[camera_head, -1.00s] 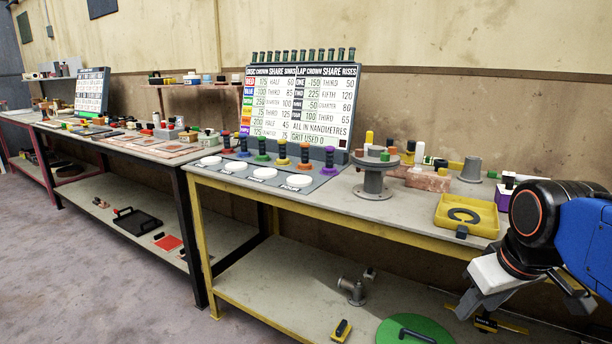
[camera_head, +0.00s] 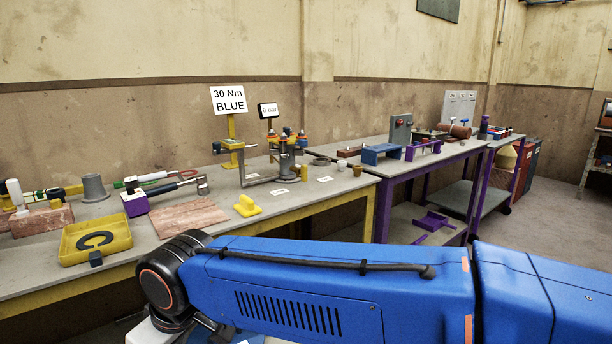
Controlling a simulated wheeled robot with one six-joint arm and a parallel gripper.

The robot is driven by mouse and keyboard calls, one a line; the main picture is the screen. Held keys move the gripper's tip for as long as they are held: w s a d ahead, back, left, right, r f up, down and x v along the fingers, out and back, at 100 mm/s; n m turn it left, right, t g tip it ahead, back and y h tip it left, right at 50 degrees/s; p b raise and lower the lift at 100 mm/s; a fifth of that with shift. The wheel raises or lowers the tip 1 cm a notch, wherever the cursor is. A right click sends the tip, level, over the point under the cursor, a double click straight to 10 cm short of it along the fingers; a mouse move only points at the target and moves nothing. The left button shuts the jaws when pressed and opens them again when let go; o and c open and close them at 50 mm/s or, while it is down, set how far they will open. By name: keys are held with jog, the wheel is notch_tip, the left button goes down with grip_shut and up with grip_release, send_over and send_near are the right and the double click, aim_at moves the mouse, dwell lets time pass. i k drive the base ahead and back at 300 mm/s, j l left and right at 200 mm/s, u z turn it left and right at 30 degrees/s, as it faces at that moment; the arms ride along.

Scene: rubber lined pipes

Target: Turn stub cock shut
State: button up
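I cannot pick out a stub cock for certain. A grey pipe assembly (camera_head: 287,160) with coloured fittings on top stands upright on the yellow-legged bench (camera_head: 330,192), in the middle of the view. Its small parts are too small to tell apart. My blue arm crosses the bottom of the view, well in front of the bench. Only a pale part of my wrist shows at the lower edge. My gripper's fingers are below the frame, so their state and anything between them are hidden.
A sign reading "30 Nm BLUE" (camera_head: 229,101) stands behind the pipe assembly. A purple-legged bench (camera_head: 375,186) adjoins on the right. Floor is clear at the far right.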

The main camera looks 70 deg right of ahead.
aim_at(303, 171)
jog(key=z, duration=1.85)
